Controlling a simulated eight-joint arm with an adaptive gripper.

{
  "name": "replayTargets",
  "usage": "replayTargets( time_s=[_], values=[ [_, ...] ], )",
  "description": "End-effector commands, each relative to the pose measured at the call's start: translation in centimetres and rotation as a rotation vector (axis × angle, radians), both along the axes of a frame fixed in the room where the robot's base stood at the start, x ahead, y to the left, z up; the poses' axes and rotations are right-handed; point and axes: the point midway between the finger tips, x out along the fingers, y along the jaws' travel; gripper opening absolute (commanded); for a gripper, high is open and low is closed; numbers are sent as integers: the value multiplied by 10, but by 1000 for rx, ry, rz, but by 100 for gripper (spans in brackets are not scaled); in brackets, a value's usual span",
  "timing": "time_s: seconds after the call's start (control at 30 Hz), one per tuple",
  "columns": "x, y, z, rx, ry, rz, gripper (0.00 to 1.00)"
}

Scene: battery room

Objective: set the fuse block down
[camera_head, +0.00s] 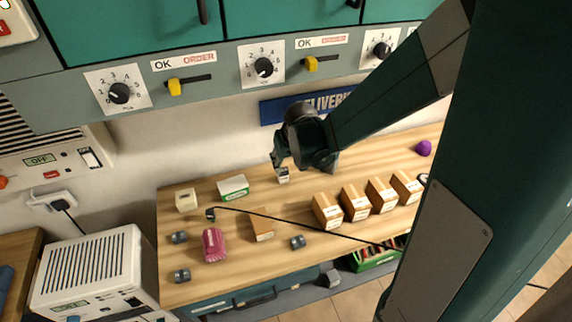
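A small pale block with a dark marking (283,176) is directly below my gripper (278,163), over the back middle of the wooden worktop (330,257). It may be the fuse block, but it is too small to be sure. The block meets the fingertips in the picture. I cannot tell whether the fingers grip it, or whether it rests on the wood or hangs just above it. The dark gripper points down, and its fingers are mostly hidden by its own body.
A green-and-white box (233,188), a cream block (186,200), a pink item (213,245) and a brown box (262,226) stand left. Several cardboard boxes (327,211) line the right. A dark cable (310,227) crosses the worktop. A blue sign (300,105) is behind.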

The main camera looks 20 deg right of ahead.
Motion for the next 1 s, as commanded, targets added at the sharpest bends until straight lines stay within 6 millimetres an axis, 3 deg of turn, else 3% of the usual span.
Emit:
replayTargets(
  time_s=[1.0],
  values=[
    [-5,0,10,0,-2,0,39]
  ],
)
